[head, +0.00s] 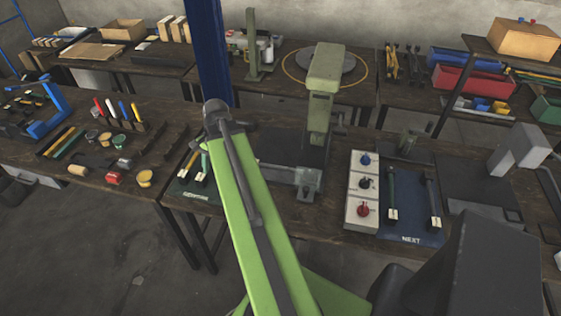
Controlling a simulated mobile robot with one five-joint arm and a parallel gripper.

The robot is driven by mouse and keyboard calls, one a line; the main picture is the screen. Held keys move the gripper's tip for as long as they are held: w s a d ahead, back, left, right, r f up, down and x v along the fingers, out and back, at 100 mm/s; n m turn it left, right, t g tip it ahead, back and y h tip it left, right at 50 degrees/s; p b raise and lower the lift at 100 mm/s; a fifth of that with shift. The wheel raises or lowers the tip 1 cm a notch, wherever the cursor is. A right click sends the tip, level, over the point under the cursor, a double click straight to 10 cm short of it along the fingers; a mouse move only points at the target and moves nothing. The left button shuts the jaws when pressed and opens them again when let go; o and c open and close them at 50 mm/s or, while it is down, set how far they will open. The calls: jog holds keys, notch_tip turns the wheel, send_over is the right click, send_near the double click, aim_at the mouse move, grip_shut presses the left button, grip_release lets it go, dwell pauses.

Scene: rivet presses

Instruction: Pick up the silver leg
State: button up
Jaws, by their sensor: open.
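A dark blue mat (410,236) marked NEXT lies on the middle bench. On it are two slim upright-looking legs with pale tags: a greenish one (392,190) on the left and a dark grey-silver one (433,198) on the right. I cannot tell for sure which leg is the silver one. A green mat (196,195) left of my arm also carries dark and green legs with pale tags, partly hidden by my arm. My green arm rises through the middle of the head view. My gripper does not show.
A green press (321,100) stands behind my arm. A white control box (362,190) with blue, black and red knobs sits left of the NEXT mat. A grey press (517,148) stands at right. Loose tools and coloured parts cover the left bench. Bare floor (110,240) shows at lower left.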

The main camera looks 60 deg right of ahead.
jog(key=s+d+r+m+t+p, duration=0.1)
jog(key=s+d+r+m+p, duration=0.3)
jog(key=s+d+m, duration=0.7)
jog(key=m+t+p, duration=0.2)
jog(key=m, duration=0.3)
send_near(282, 167)
jog(key=shift+h, duration=0.3)
jog(key=b+x, duration=0.4)
jog(key=b, duration=0.8)
jog(key=shift+s+d+f, duration=0.1)
jog(key=shift+s, duration=0.1)
jog(key=shift+w, duration=0.1)
jog(key=b+x, duration=0.4)
jog(key=x, duration=0.1)
jog(key=shift+w+a+f+b, duration=0.1)
jog(key=shift+a+b, duration=0.15)
jog(key=shift+b, duration=0.1)
jog(key=shift+c, duration=0.4)
grip_shut()
